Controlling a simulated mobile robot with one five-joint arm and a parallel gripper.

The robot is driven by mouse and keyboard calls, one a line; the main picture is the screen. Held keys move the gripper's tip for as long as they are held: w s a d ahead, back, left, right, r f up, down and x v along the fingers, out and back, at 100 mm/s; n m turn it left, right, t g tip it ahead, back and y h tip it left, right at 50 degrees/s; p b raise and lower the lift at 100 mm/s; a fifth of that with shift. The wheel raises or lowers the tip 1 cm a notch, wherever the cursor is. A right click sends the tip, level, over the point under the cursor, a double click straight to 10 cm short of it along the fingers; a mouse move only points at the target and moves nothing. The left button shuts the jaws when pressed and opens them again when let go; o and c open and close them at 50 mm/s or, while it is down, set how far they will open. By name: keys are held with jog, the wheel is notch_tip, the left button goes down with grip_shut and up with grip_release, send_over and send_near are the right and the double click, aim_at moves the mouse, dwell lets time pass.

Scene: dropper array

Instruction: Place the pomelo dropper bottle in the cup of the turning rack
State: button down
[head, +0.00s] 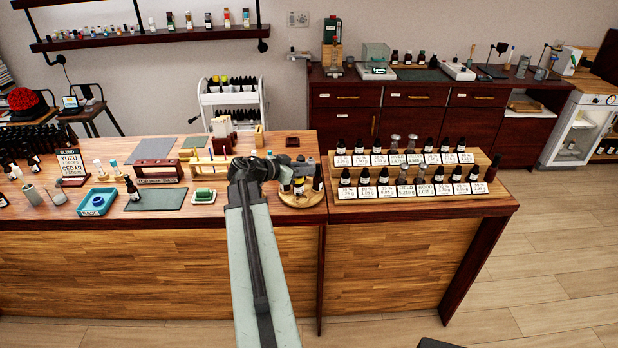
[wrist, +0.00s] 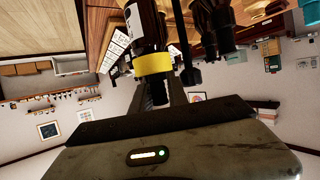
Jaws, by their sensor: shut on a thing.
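The turning rack (head: 302,201) is a round wooden stand near the right end of the left counter. Dark bottles stand on it, one (head: 317,178) at its right side. My gripper (head: 297,170) is above the rack, shut on a dark bottle with a yellow band (head: 299,184), which I take as the pomelo dropper bottle. In the wrist view this bottle (wrist: 146,30) shows a white label, yellow collar and dark top. Its lettering is unreadable. Its base and the cup beneath are hidden, so I cannot tell whether it is seated.
A two-step wooden rack (head: 420,185) with several labelled dark bottles stands just right. A test-tube rack (head: 210,166), a small white dish with a green item (head: 204,196) and a blue tray (head: 97,201) lie left. Other dark bottles (wrist: 215,25) stand close by in the wrist view.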

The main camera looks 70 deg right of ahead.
jog(key=f+b, duration=0.2)
jog(key=d+f+b, duration=0.1)
jog(key=shift+s+f+b, duration=0.4)
jog(key=shift+r, duration=0.1)
jog(key=c, duration=1.3)
grip_release()
